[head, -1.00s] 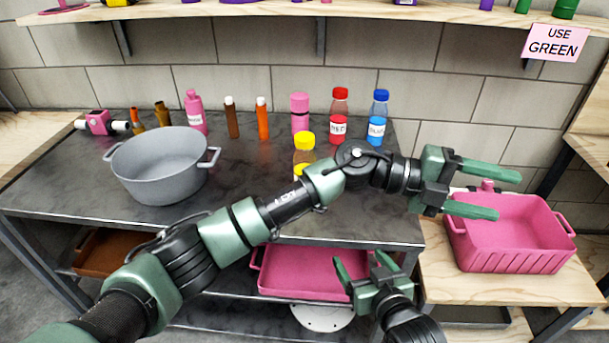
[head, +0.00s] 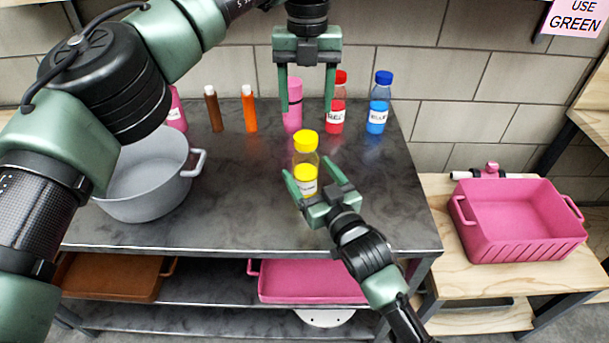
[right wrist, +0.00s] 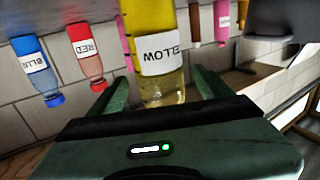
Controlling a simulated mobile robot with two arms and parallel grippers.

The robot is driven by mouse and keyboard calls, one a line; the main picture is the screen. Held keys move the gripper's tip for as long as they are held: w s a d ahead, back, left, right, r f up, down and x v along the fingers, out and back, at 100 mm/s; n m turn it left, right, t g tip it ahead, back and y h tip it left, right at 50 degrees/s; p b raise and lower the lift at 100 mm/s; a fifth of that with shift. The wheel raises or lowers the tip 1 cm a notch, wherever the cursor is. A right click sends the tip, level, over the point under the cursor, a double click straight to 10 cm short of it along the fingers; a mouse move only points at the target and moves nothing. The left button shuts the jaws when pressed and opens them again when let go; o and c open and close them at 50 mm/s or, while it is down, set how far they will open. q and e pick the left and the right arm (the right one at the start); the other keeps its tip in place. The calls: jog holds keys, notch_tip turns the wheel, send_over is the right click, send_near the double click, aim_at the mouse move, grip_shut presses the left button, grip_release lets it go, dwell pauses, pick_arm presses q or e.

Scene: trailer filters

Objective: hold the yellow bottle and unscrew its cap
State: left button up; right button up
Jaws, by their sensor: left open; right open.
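The yellow bottle (head: 305,165) stands upright near the table's front middle, with its yellow cap (head: 306,141) on top. My right gripper (head: 309,180) is low at the bottle, open, with its fingers on either side of the lower body. In the right wrist view the bottle (right wrist: 160,50) shows upside down between the open fingers, its label readable; contact cannot be told. My left gripper (head: 308,105) is open and empty, pointing down above and behind the cap in the head view.
A grey pot (head: 150,180) stands on the table (head: 250,215) at left. A red bottle (head: 336,105), a blue bottle (head: 379,105) and a pink bottle (head: 292,115) stand behind. A pink crate (head: 520,215) is on the wooden bench at right. The table's right part is clear.

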jog(key=x, duration=0.5)
jog(key=shift+f, duration=0.1)
grip_shut()
